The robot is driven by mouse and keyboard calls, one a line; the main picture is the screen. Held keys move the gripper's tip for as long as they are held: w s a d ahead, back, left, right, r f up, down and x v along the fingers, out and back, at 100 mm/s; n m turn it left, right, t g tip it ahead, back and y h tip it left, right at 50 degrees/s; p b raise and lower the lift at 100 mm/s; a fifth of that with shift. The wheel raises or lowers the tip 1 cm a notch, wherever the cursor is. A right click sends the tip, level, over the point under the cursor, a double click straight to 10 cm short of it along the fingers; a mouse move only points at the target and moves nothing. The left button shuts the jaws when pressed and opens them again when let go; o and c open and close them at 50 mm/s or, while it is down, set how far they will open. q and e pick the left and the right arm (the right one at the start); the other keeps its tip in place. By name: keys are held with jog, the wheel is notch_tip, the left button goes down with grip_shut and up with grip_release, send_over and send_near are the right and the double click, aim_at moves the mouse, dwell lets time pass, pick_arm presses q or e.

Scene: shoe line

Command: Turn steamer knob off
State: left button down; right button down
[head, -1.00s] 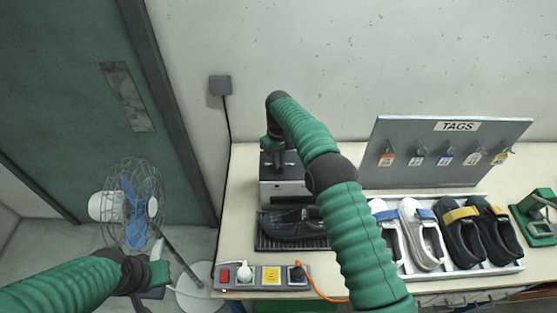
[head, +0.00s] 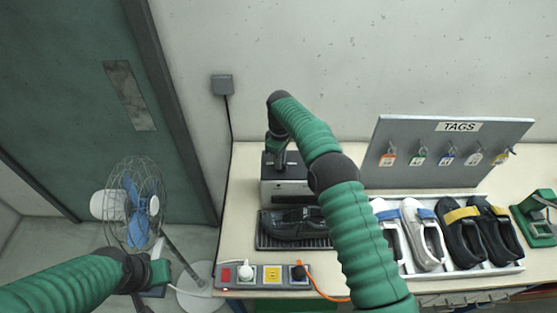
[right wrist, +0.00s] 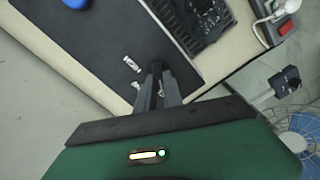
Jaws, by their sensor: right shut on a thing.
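The steamer is a grey box (head: 286,190) with a dark top on the left part of the bench. My right gripper (head: 277,160) points down at its top, and its fingers are closed together there. In the right wrist view the fingertips (right wrist: 157,70) meet over the dark top (right wrist: 100,42), beside a small silver piece (right wrist: 132,65). The knob is hidden between or under the fingers, so its setting cannot be read. My left gripper (head: 158,273) hangs near the fan, away from the bench; its jaws are not clear.
A black shoe (head: 295,222) lies on a ribbed tray in front of the steamer. A power strip (head: 235,277) runs along the front edge. More shoes (head: 425,235) and a tag board (head: 450,155) stand right. A fan (head: 135,205) stands on the floor left.

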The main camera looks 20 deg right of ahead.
jog(key=shift+s+d, duration=0.1)
jog(key=shift+d, duration=0.1)
